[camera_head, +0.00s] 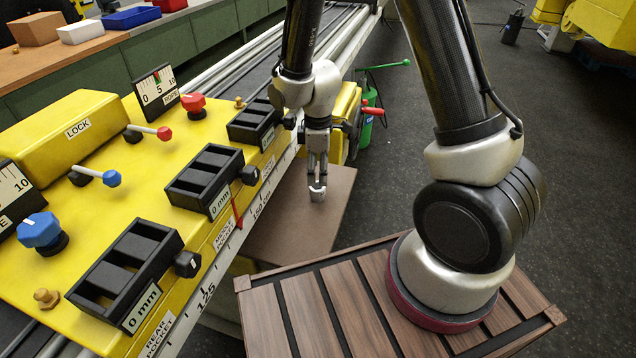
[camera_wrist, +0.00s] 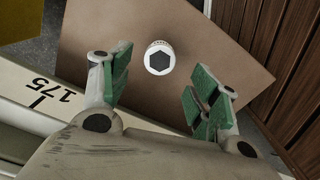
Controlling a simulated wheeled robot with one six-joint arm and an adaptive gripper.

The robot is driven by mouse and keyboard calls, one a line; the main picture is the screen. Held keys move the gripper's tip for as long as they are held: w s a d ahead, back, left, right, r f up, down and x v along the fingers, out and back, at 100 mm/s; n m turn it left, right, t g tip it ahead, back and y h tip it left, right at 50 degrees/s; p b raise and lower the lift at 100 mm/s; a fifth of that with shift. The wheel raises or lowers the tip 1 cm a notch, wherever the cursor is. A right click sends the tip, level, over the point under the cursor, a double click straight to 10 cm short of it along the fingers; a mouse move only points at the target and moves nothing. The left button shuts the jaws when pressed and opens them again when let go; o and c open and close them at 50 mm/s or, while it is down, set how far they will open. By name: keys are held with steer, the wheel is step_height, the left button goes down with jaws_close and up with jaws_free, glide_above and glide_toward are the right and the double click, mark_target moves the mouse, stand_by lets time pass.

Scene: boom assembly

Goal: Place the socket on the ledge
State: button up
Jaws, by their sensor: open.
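The socket (camera_wrist: 159,58) is a small pale cylinder with a black hexagonal hole facing up. It stands upright on a flat brown board (camera_wrist: 200,30), which forms a low ledge beside the yellow machine. In the head view the socket (camera_head: 318,194) shows just under my fingertips, on the brown board (camera_head: 300,230). My gripper (camera_head: 317,176) points down over it. In the wrist view my gripper (camera_wrist: 162,88) is open, with green pads apart and nothing between them. The socket lies ahead of the fingertips, roughly in line with the gap, without visible contact.
A yellow machine (camera_head: 150,185) with black pockets, knobs and a numbered scale (camera_head: 205,285) borders the board on the left. My slatted wooden deck (camera_head: 330,305) is in front. Dark floor (camera_head: 390,160) is clear to the right.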

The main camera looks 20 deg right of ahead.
step_height(320, 180, up, 5)
step_height(320, 180, up, 10)
steer(key=m+t, duration=0.1)
steer(key=m, duration=0.2)
glide_above(318, 186)
steer(key=s+d, duration=0.2)
steer(key=d, duration=0.3)
steer(key=s+d+r+m+t, duration=0.1)
steer(key=s+d+r+m, duration=0.3)
steer(key=r, duration=0.3)
steer(key=s+d+r+m+t, duration=0.1)
steer(key=s+d+r+m, duration=0.2)
steer(key=s, duration=0.3)
steer(key=s+d+r+m+t, duration=0.1)
steer(key=s+d+r+m, duration=0.2)
steer(key=s+r, duration=0.2)
steer(key=shift+s+m, duration=0.4)
steer(key=shift+s, duration=0.7)
